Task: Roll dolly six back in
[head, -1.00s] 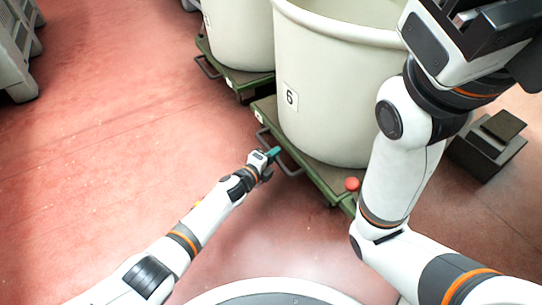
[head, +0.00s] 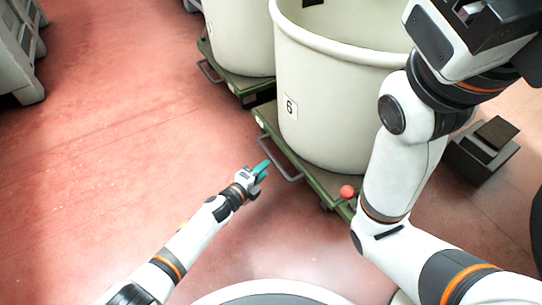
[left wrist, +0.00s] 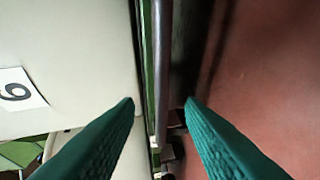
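Dolly six (head: 325,187) is a low green platform with a bar handle (head: 283,169) on its near left side. It carries a large cream tub (head: 340,100) marked 6. My left gripper (head: 262,168) is just to the left of the handle, apart from it and empty. In the left wrist view its teal fingers (left wrist: 160,102) are open, with the handle bar (left wrist: 163,70) ahead in the gap between them. The 6 label (left wrist: 18,90) shows at the left there. My right arm reaches up at the right of the head view, and its fingers are out of sight.
A second tub (head: 238,35) on a green dolly (head: 238,84) stands behind and to the left. A red ball-shaped knob (head: 347,191) shows at the dolly's near edge. A dark block-like object (head: 482,150) is at the right. Grey crates (head: 22,55) stand far left. The red floor is clear between.

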